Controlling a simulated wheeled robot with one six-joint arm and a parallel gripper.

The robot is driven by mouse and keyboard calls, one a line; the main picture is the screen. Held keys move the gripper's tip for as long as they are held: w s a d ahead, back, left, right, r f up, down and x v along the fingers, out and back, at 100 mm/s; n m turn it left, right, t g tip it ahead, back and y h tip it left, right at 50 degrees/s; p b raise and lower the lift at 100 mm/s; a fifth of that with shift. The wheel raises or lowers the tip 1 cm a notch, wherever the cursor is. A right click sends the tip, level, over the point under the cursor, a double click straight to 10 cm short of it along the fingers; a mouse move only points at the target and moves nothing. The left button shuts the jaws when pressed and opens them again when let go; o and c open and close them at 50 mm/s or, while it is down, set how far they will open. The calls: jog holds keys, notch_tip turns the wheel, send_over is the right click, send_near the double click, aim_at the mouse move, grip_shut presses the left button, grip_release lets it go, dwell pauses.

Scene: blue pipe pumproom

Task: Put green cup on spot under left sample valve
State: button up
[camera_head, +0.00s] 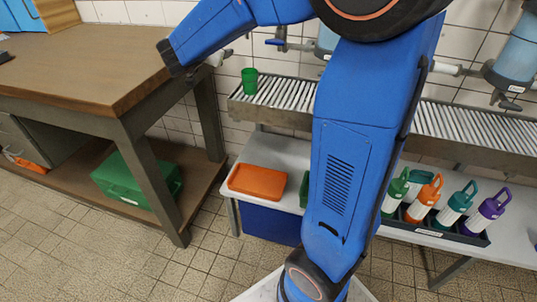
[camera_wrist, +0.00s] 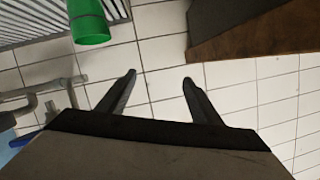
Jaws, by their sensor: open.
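The green cup (camera_head: 249,81) stands upright on the left end of the slatted metal rack, below and a little left of the left sample valve (camera_head: 280,38) with its blue handle. In the wrist view the cup (camera_wrist: 89,22) is at the top left, beyond and left of my fingers. My gripper (camera_wrist: 160,76) is open, with nothing between its fingers and apart from the cup. Part of a grey pipe with a blue part shows at the left of the wrist view. The spot under the valve cannot be made out clearly.
The slatted rack (camera_head: 290,92) runs along the tiled wall, partly hidden by my arm. A wooden bench (camera_head: 95,75) stands at the left. On the lower white table are an orange box (camera_head: 257,182) and a black tray (camera_head: 455,234) of colored bottles. A green case (camera_head: 135,182) sits under the bench.

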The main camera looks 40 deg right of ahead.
jog(key=s+a+r+n+t+y, duration=0.2)
jog(key=s+a+n+y, duration=0.9)
jog(key=s+a, duration=0.35)
jog(key=s+d+f+g, duration=0.2)
jog(key=s+f, duration=0.3)
jog(key=s, duration=0.4)
jog(key=s+d+f+n+g, duration=0.1)
jog(key=s+d+f+g, duration=0.1)
jog(key=s+f, duration=0.3)
jog(key=s+d+f+g, duration=0.2)
jog(key=s+f, duration=0.3)
jog(key=s, duration=0.8)
jog(key=shift+s+d+f+n+g+h, duration=0.3)
jog(key=shift+d+f+n+g+h, duration=0.1)
jog(key=shift+g, duration=0.5)
